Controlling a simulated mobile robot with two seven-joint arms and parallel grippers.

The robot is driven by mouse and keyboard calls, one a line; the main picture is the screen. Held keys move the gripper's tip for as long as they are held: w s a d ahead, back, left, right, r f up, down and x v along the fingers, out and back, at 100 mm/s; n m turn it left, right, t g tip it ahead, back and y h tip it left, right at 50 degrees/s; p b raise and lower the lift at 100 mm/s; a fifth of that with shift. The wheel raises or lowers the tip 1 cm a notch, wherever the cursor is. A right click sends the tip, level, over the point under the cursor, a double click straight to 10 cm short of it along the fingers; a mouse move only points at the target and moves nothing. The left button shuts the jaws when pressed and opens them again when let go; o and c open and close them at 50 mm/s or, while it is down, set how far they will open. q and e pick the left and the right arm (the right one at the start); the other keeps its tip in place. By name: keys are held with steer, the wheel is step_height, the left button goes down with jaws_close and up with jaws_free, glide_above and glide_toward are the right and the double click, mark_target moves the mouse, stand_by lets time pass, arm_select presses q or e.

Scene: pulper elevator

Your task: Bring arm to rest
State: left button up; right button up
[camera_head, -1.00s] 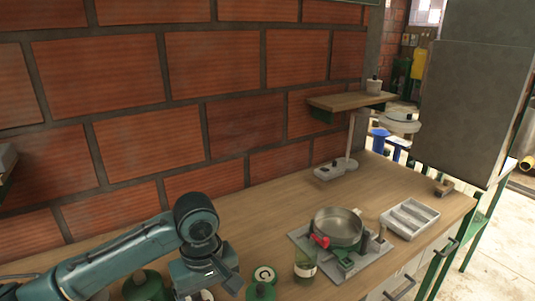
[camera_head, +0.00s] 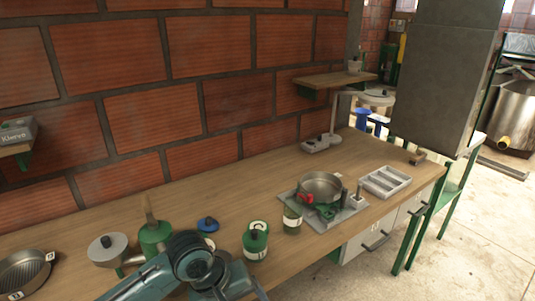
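My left arm (camera_head: 190,262) comes in at the bottom left, over the front of the wooden worktop (camera_head: 225,185). Its gripper (camera_head: 240,285) is at the bottom edge, partly cut off and seen from above. I cannot tell whether its fingers are open or shut, and I see nothing clearly held. Green canisters stand close by: one with a brown handle (camera_head: 155,236) behind the arm and one with a lid (camera_head: 256,241) to its right. My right gripper is not in view.
A metal pan (camera_head: 321,187) sits on a scale-like stand (camera_head: 340,215), with a jar (camera_head: 292,220) beside it. A grey sectioned tray (camera_head: 386,181) lies to the right. A ribbed pan (camera_head: 24,270) lies at far left. Shelves (camera_head: 335,80) jut from the brick wall.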

arm_select(q)
step_height(320, 180, down, 6)
steer(key=s+d+m+t+h, duration=0.2)
steer(key=s+t+h, duration=0.1)
steer(key=t, duration=0.1)
steer(key=s+a+f+m+t+y, duration=0.3)
steer(key=s+a+f+m+t, duration=0.1)
steer(key=s+a, duration=0.5)
step_height(320, 180, down, 2)
steer(key=shift+a+f+m+t+y, duration=0.1)
steer(key=shift+a+m+t+y, duration=0.4)
steer(key=shift+a, duration=0.5)
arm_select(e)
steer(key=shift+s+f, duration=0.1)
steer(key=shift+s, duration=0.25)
